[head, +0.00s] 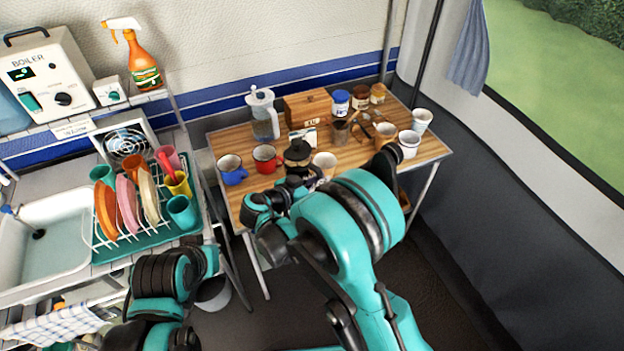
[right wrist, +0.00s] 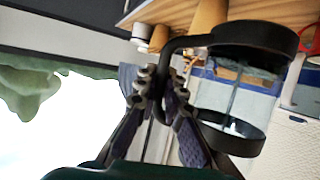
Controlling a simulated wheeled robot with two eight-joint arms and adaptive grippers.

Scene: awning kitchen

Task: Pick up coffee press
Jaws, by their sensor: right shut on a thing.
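The coffee press (head: 298,153) has a black lid, and in the head view it is at the front edge of the wooden table, with its lower part hidden by my right arm. In the right wrist view the coffee press (right wrist: 240,85) shows a clear body, a thin plunger rod and black rings at both ends. My right gripper (right wrist: 163,88) is shut on its black handle. I cannot tell whether the press touches the table. My left arm shows at the lower left of the head view, but its fingers do not.
On the wooden table (head: 240,142) stand a blue mug (head: 232,171), a red mug (head: 266,158), a white-lidded jug (head: 263,115), a wooden box (head: 307,104), several jars and pale cups. A dish rack (head: 140,240) with plates is at the left, beside the sink (head: 45,240).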

